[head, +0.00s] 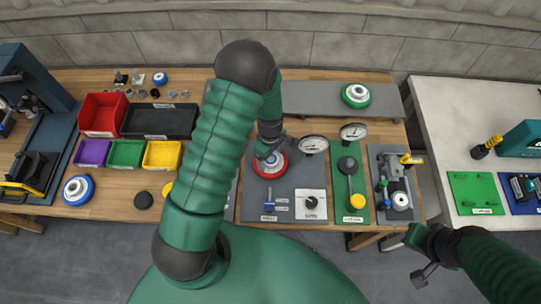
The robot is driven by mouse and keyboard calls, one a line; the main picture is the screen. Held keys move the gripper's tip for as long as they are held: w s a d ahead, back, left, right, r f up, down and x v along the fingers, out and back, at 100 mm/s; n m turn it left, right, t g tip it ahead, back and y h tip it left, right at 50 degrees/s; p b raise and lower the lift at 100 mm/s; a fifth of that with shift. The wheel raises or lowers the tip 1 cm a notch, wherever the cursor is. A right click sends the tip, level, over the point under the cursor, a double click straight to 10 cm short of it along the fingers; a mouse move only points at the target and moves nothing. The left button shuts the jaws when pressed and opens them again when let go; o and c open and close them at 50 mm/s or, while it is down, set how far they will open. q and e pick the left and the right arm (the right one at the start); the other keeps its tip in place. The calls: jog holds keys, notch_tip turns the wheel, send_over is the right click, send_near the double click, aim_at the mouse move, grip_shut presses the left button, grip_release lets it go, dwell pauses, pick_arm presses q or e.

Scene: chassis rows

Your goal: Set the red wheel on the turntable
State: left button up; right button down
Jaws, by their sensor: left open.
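The red wheel (269,171), a red ring with a pale hub, lies on a grey panel (250,198) near the middle of the bench. My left gripper (267,154) is open over the wheel's upper part and hides some of it. Whether its fingers touch the wheel I cannot tell. I cannot pick out the turntable with certainty; my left arm covers part of the bench left of the wheel. My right gripper (424,277) is low at the right, off the bench's front edge, with nothing visible in it.
Two gauges (314,145) (353,132) stand right of the wheel. A green wheel (356,95) lies on a grey strip at the back, a blue wheel (78,190) at the left. Coloured bins (125,153) stand at the left. A pale table (447,110) is at the right.

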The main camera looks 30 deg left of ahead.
pick_arm(q)
notch_tip(320, 180, up, 17)
jog(key=b, duration=0.1)
jog(key=shift+f, duration=0.1)
dwell(0.4)
jog(key=s+d+m+t+b, duration=0.1)
jog(key=s+d+m, duration=0.2)
jog(key=m, duration=0.5)
jog(key=s+d+f+m+t+b, duration=0.1)
jog(key=s+d+m, duration=0.3)
jog(key=s+m, duration=0.2)
jog(key=shift+d+m+t, duration=0.3)
jog(key=shift+m, duration=1.1)
jog(key=shift+s, duration=0.15)
jog(key=shift+d, duration=0.1)
